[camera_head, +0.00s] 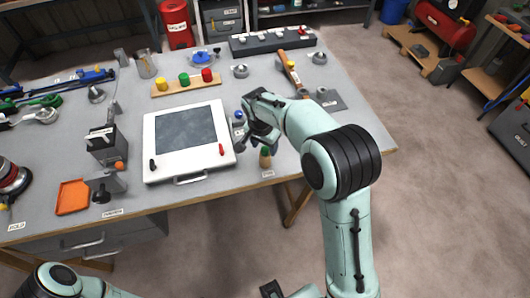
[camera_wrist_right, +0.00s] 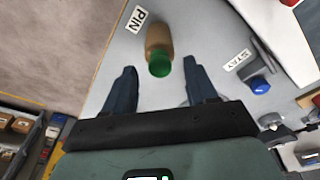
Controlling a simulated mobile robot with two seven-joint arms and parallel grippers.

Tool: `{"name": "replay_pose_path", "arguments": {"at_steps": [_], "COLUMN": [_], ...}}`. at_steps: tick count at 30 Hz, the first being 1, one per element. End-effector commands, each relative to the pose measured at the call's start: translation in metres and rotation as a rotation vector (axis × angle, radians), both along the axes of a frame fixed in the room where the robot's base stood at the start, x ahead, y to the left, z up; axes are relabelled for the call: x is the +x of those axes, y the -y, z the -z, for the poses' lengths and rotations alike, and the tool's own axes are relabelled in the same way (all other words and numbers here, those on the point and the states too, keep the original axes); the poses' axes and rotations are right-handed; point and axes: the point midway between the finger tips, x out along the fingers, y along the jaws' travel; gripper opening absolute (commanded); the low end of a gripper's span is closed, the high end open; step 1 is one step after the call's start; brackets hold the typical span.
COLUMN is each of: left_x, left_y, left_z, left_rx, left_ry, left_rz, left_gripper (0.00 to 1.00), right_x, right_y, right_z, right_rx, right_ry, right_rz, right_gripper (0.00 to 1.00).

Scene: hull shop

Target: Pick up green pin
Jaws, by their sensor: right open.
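The green pin (camera_head: 265,159) stands near the front edge of the bench, right of the white-framed panel. It has a tan wooden body and a green top. My right gripper (camera_head: 258,132) is above the bench just behind the pin in the head view. In the right wrist view, the pin (camera_wrist_right: 158,50) shows beyond and roughly between the two spread fingers (camera_wrist_right: 162,78). The right gripper is open and holds nothing. A "PIN" label (camera_wrist_right: 138,19) lies beside the pin.
A blue-topped piece (camera_wrist_right: 260,85) with a "STAY" label (camera_wrist_right: 237,60) stands close by. The white-framed panel (camera_head: 150,135) lies left of the pin. A hammer (camera_head: 290,72) and a wooden strip with coloured knobs (camera_head: 165,94) are farther back. The bench edge is close to the pin.

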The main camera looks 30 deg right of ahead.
Motion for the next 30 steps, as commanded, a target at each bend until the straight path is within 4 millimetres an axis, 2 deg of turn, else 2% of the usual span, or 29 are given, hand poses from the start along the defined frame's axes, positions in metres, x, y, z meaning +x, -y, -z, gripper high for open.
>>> {"name": "replay_pose_path", "arguments": {"at_steps": [3,10,11,15,16,25,30], "left_x": [0.000,0.000,0.000,0.000,0.000,0.000,0.000], "left_y": [0.000,0.000,0.000,0.000,0.000,0.000,0.000], "left_z": [0.001,0.001,0.001,0.001,0.001,0.001,-0.001], "left_rx": [0.000,0.000,0.000,0.000,0.000,0.000,0.000], "left_ry": [0.000,0.000,0.000,0.000,0.000,0.000,0.000], "left_rz": [0.000,0.000,0.000,0.000,0.000,0.000,0.000], "left_gripper": [0.43,0.43,0.43,0.43,0.43,0.43,0.43], "right_x": [0.001,0.001,0.001,0.001,0.001,0.001,0.002], "right_y": [0.001,0.001,0.001,0.001,0.001,0.001,0.001], "right_z": [0.011,0.012,0.012,0.011,0.011,0.011,0.001], "right_rx": [-0.001,0.001,0.000,0.000,0.000,0.000,0.001], "right_ry": [-0.001,0.001,0.001,0.001,0.001,0.001,0.002], "right_rz": [0.000,0.000,-0.001,-0.001,-0.001,-0.001,-0.001], "right_gripper": [0.57,0.57,0.54,0.08,0.00,0.00,0.00]}}
